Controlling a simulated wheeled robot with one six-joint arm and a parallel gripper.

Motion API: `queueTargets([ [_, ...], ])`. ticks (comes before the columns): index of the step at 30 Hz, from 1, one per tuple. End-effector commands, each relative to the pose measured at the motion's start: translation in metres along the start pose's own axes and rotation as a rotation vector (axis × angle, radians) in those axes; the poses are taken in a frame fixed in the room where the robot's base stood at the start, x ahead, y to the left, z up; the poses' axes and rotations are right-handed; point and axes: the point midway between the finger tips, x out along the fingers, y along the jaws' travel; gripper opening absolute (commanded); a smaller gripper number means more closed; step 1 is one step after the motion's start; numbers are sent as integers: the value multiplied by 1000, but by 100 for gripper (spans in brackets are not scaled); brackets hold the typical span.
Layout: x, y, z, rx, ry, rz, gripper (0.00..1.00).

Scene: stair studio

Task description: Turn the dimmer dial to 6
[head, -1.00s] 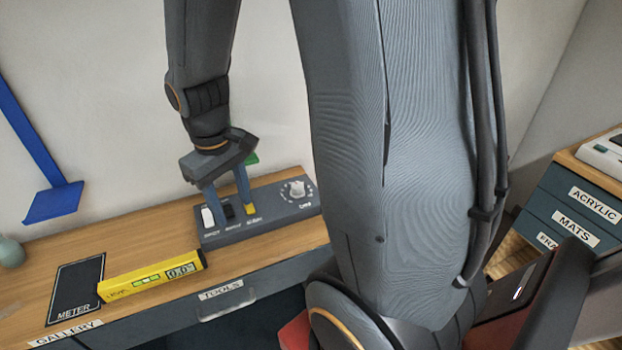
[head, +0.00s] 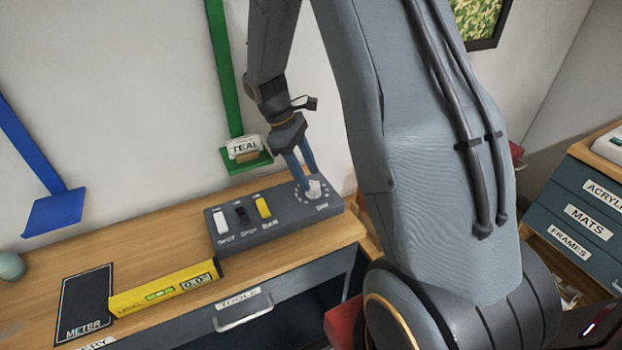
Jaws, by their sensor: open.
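The dimmer dial (head: 315,187) is a pale knob ringed by small marks at the right end of a dark grey control box (head: 270,234), above the label "DIM". The marks are too small to read, so I cannot tell its setting. My gripper (head: 306,178) points down over the dial with its two blue fingers apart. The fingertips are at or just above the knob; I cannot tell whether they touch it. Left of the dial, the box carries a white, a black and a yellow switch.
The box stands on a wooden bench (head: 150,250). A yellow level (head: 165,287) and a dark METER mat (head: 84,303) lie to its left. A green bracket (head: 235,166) with a TEAL label and a blue bracket (head: 54,212) are against the wall behind. A drawer cabinet (head: 570,213) stands at right.

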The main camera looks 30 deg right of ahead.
Motion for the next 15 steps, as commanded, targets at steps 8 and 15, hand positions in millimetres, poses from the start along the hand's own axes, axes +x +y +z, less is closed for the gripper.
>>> queueTargets([
  [8,28,-2,-1,-3,-1,0,47],
  [15,31,-2,-2,-4,1,2,47],
])
